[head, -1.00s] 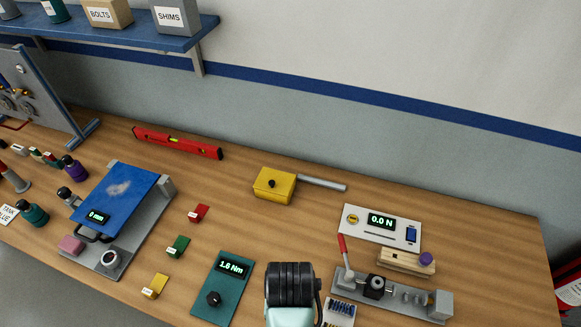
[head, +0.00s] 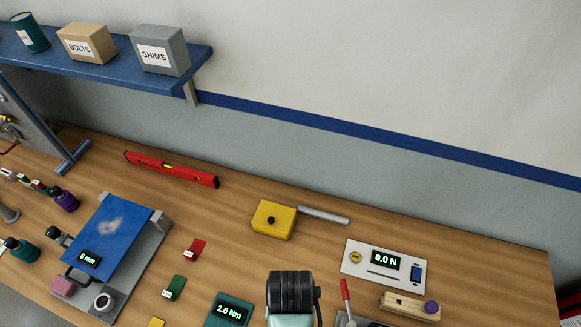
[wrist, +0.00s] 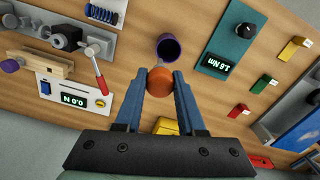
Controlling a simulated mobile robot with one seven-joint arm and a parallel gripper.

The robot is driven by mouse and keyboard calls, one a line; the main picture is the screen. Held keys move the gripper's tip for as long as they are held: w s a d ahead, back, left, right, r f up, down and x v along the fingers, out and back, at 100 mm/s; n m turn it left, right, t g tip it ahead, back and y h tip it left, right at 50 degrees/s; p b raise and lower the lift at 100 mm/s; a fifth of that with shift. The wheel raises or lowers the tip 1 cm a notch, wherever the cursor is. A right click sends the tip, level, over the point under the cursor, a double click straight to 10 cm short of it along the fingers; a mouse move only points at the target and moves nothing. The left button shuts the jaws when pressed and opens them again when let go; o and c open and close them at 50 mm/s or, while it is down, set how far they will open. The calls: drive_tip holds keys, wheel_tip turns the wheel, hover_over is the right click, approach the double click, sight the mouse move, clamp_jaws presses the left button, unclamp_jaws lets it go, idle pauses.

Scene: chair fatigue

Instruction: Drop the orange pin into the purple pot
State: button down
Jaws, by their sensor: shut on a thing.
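In the wrist view my gripper (wrist: 160,88) is shut on the orange pin (wrist: 160,80), whose round orange top shows between the blue fingertips. The purple pot (wrist: 168,48) stands on the bench just beyond the fingertips in that view, its dark open mouth showing. The pin appears next to the pot's near rim in the picture; I cannot tell its height above the pot. In the head view my arm hides the pot and the pin.
A teal torque gauge (wrist: 229,45) lies beside the pot, and a white force gauge (wrist: 73,96) with a red-handled clamp (wrist: 100,75) on the other side. A yellow box (head: 273,220) and a red level (head: 171,169) lie farther back. Bare wood surrounds the pot.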

drive_tip(key=shift+f, duration=1.95)
drive_tip(key=shift+c, duration=2.2)
unclamp_jaws()
